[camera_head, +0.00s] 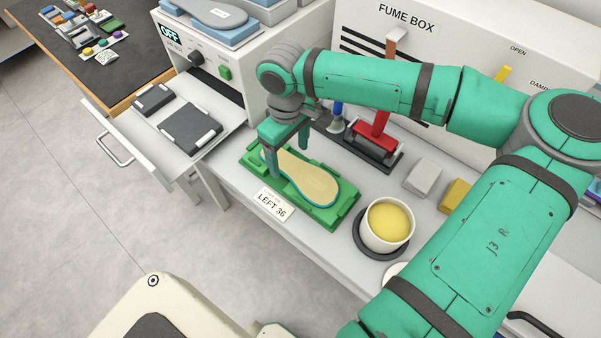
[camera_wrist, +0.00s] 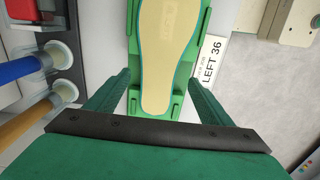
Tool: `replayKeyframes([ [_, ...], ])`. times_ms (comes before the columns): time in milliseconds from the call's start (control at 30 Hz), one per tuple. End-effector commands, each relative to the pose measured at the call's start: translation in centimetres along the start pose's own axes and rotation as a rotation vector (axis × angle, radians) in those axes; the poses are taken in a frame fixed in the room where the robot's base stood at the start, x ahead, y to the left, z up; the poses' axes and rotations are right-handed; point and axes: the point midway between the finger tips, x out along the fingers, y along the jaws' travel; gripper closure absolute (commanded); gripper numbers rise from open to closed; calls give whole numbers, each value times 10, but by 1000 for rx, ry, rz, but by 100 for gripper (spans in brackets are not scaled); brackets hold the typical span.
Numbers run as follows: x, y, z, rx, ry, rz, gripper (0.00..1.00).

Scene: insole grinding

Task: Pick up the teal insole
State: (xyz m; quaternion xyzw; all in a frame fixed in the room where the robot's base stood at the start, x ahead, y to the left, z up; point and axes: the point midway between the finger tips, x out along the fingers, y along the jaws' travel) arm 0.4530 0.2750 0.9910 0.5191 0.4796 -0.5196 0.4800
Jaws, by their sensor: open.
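The teal insole (camera_head: 309,178) lies in a green holder (camera_head: 345,218) on the white bench. Its upper face is tan and its edge is teal. In the wrist view the insole (camera_wrist: 165,50) runs up the middle of the picture, with its narrower end near my gripper and the far end cut off. My gripper (camera_head: 288,158) is over the upper-left end of the holder in the head view, fingers pointing down. In the wrist view the two fingers of my gripper (camera_wrist: 158,98) are spread on either side of the insole and holder. Nothing is held.
A "LEFT 36" card (camera_head: 272,204) lies in front of the holder. A cup of yellow material (camera_head: 388,222) stands to the right. A red tool (camera_head: 377,138) and the fume box (camera_head: 415,60) are behind. An open drawer (camera_head: 160,130) juts out at left.

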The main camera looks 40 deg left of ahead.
Motion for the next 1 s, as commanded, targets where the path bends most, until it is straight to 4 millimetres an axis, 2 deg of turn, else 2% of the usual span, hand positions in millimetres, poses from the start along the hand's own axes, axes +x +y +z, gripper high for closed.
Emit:
replayKeyframes([
  [100,16,0,-1,-3,0,1,25],
  [200,23,0,-1,-2,1,1,25],
  [467,26,1,-1,1,1,1,25],
  [667,26,1,0,1,1,1,70],
  [1000,24,1,0,1,2,1,71],
])
